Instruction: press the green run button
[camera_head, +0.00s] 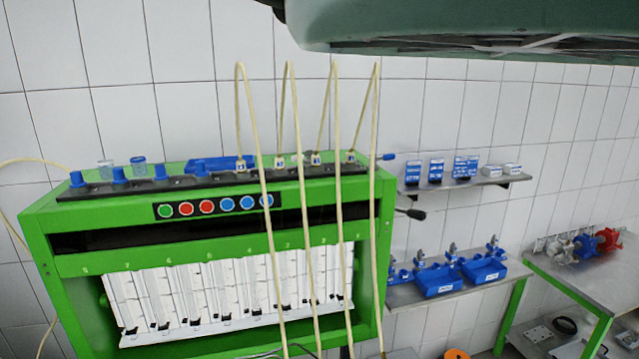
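The green run button (165,210) is the leftmost round button on a black strip (176,210) on the front of the green pump testbench (110,229). To its right are two red buttons (186,209) and several blue buttons (228,203). The green button is unobstructed in the head view, and nothing touches it. I cannot see whether it is pressed in. My gripper is not recognisable in this view.
Pale hoses (249,110) loop up from the bench top and hang in front of its right half. A lever with a black knob (416,214) sticks out at right. Shelves with blue parts (440,280) and a side table (585,282) stand further right.

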